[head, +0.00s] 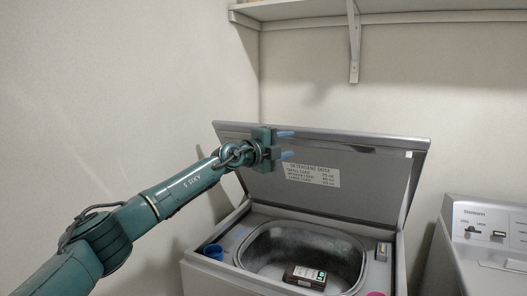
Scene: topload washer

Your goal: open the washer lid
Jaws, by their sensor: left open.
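The washer lid (365,180) is raised, tilted up at the back of the washer (218,274), with its underside and a dosing label facing me. The tub opening (300,250) below it is exposed. My left gripper (288,145) is open in front of the upper left part of the lid, with its two blue fingertips pointing right. Nothing is between the fingers. I cannot tell whether they touch the lid. My right gripper is not in view.
A dark box with a label (305,277) lies in the tub. A blue cup (213,252) sits at the washer's left rim. A second machine (490,235) stands at the right. A wall shelf (390,12) with a bracket (354,45) is above the lid.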

